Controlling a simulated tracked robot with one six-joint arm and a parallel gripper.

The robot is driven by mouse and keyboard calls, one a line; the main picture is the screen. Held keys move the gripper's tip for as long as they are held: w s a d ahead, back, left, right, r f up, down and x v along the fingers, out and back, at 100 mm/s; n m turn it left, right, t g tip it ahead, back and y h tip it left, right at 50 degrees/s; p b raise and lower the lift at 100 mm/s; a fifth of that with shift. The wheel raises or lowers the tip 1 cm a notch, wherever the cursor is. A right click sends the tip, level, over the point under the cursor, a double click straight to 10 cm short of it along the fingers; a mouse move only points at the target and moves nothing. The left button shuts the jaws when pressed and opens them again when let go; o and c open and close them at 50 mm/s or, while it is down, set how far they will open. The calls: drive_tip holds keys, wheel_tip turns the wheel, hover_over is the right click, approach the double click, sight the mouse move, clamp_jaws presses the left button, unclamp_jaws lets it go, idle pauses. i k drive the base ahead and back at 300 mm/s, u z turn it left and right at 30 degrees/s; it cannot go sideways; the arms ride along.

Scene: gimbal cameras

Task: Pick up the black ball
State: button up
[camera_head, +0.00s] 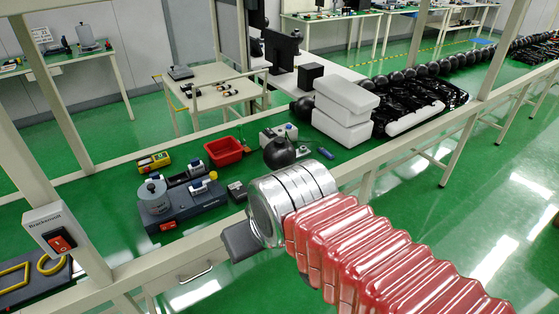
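A black ball (280,154) with a short neck on top sits on the green workbench (100,205), just beyond my arm. Its lower right is close to a small white part. My arm, with red bellows and a silver cylinder, reaches in from the lower right. My gripper (242,241) shows as a dark grey piece at the arm's end, over the bench's front edge, to the left of and nearer than the ball. It is apart from the ball. Its fingers are mostly hidden, so I cannot tell their opening.
A red tray (225,152) stands left of the ball. A grey fixture (182,198) with a metal cylinder is further left. White foam blocks (343,107) are stacked to the right, with several more black balls (410,76) beyond. A frame post and switch box (58,238) stand at left.

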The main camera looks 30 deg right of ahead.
sight(278, 154)
drive_tip(key=i, duration=0.9)
drive_tip(key=u, duration=0.05)
